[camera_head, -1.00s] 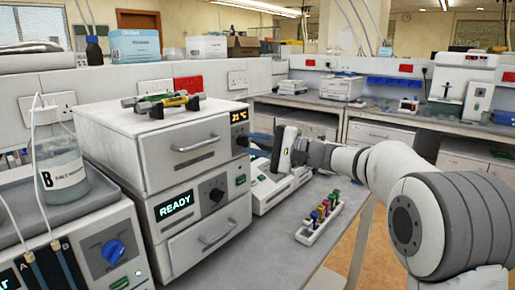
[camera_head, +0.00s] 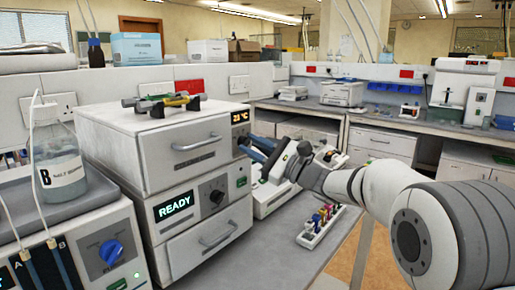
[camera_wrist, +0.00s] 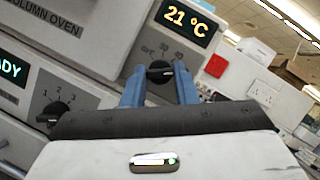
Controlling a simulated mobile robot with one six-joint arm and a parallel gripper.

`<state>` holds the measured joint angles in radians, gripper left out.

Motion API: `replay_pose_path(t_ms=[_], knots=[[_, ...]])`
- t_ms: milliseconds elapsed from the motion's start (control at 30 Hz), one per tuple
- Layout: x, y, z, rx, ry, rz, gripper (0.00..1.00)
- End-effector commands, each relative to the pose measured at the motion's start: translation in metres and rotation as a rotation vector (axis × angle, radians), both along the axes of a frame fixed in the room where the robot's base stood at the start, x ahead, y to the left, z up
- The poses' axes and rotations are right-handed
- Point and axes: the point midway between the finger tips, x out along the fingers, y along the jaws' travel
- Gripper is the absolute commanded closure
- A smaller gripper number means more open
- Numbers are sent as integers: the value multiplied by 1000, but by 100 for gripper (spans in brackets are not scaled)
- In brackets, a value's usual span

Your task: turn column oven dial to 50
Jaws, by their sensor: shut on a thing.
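The column oven is a white box; its upper front (camera_head: 190,160) carries a handle and a small orange temperature display (camera_head: 240,117). In the wrist view the display (camera_wrist: 187,20) reads 21 °C. Below it is the black column oven dial (camera_wrist: 159,71), with off, 30 and 40 marks partly visible around it. Its pointer setting is unclear. My gripper's two blue fingers (camera_wrist: 160,88) stand on either side of the dial and are shut on it. In the head view my gripper (camera_head: 260,150) is tilted at the oven's right front edge, hiding the dial.
The lower module shows READY (camera_head: 174,207) and has its own black knob (camera_head: 216,196). A rack of coloured vials (camera_head: 320,225) stands on the bench below my arm. A bottle (camera_head: 60,165) stands at left.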

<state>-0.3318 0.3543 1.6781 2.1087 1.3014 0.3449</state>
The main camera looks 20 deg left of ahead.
Motion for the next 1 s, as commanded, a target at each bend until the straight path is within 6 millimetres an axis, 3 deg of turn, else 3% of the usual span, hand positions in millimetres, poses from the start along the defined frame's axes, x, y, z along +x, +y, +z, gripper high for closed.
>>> replay_pose_path(t_ms=[667,700,933,1000], knots=[[-2,2,0,22,54,7,97],[-2,2,0,21,54,6,71],[-1,1,-1,22,54,3,53],[-1,1,-1,21,55,2,52]])
